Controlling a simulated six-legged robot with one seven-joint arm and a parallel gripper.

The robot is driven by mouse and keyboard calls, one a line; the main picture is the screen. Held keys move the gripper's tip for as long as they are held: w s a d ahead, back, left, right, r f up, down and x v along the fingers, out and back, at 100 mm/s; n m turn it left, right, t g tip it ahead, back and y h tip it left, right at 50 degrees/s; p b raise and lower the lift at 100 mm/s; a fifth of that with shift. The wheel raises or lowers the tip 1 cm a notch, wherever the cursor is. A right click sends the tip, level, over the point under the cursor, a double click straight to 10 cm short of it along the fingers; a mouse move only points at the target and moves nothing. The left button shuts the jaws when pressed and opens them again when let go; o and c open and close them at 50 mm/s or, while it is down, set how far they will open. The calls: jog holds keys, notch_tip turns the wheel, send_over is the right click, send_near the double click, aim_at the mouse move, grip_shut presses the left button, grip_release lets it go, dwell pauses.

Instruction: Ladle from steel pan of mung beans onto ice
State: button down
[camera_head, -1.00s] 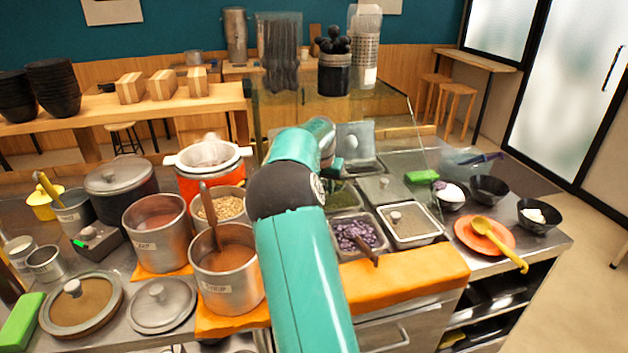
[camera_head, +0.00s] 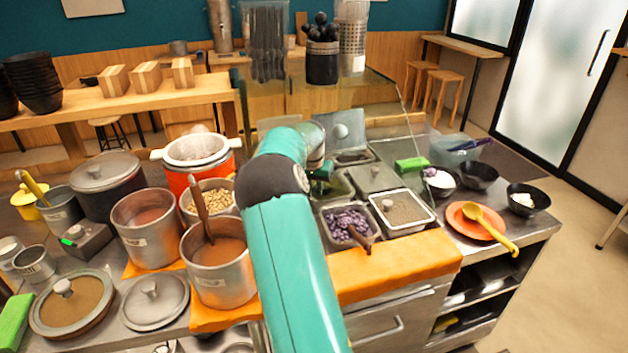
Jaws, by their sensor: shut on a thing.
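The steel pan of green mung beans (camera_head: 340,188) sits in the counter's back row, partly behind my arm. My gripper (camera_head: 321,171) is at the pan's left side and low over it, mostly hidden by my teal arm. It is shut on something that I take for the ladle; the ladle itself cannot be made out. A black bowl with a white mound (camera_head: 438,180), which looks like ice, stands to the right of the pans. Another black bowl with white contents (camera_head: 526,200) stands at the far right.
A pan of purple beans (camera_head: 346,222) with a brown handle and a lidded pan (camera_head: 402,208) stand in front. An orange plate (camera_head: 466,228) holds a yellow spoon (camera_head: 492,230). Steel pots (camera_head: 218,272) crowd the left. A glass guard rises behind the pans.

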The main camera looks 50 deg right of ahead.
jog(key=x, duration=0.3)
jog(key=shift+w, duration=0.1)
jog(key=shift+d+f+h, duration=0.25)
jog(key=shift+h, duration=0.15)
jog(key=shift+w+d+f+t+h, duration=0.25)
jog(key=shift+w+d+f, duration=0.1)
jog(key=shift+d, duration=0.2)
jog(key=shift+w+d+f+t+h, duration=0.25)
jog(key=shift+d+f, duration=0.15)
jog(key=shift+d, duration=0.1)
jog(key=shift+s, duration=0.1)
jog(key=shift+r, duration=0.1)
jog(key=shift+d+r, duration=0.1)
jog(key=shift+r, duration=1.7)
notch_tip(320, 180, up, 2)
jog(key=shift+r, duration=0.35)
